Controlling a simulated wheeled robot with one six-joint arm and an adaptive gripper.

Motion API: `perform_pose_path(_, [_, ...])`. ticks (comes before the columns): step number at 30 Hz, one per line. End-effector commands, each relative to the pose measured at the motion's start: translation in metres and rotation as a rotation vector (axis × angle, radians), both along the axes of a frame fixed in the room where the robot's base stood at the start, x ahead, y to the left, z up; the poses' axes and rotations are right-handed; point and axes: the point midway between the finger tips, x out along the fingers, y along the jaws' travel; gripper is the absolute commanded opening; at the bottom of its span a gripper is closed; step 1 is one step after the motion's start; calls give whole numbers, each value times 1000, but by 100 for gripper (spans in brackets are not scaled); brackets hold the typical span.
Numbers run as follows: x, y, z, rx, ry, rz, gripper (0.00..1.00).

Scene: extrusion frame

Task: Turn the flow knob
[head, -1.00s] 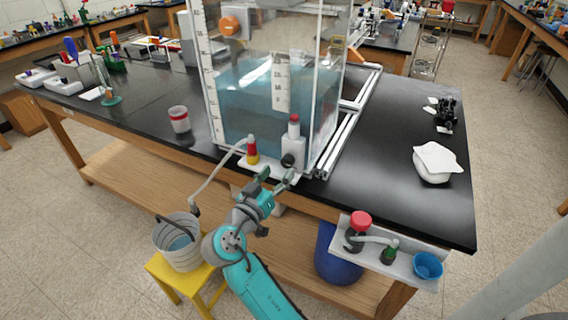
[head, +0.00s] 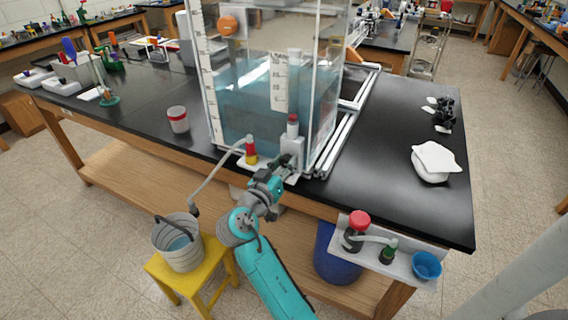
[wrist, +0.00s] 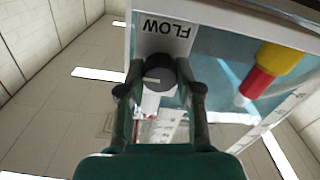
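The flow knob (wrist: 158,76) is a dark round knob with a pale pointer line, on a white block below a label reading FLOW (wrist: 166,28), which looks upside down in the wrist view. My gripper (wrist: 159,70) has one finger on each side of the knob, and both fingertips appear to press against its sides. In the head view my gripper (head: 280,181) is at the front lower corner of the clear water tank (head: 262,95), at the white valve block (head: 291,152); the knob is hidden there behind the gripper.
A red and yellow nozzle (head: 251,152) with a hose stands just left of the gripper. A grey bucket (head: 178,242) sits on a yellow stool at lower left. A shelf with a red-capped bottle (head: 359,222) and blue cup (head: 427,266) hangs at right.

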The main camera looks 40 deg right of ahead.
Motion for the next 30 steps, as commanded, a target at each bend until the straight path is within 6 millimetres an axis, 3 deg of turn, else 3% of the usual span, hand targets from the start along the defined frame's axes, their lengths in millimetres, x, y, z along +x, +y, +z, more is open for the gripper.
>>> perform_pose_path(14, [0, 0, 0, -38, 105, 0, 0])
perform_pose_path(30, [1, 1, 0, -203, 557, 1, 0])
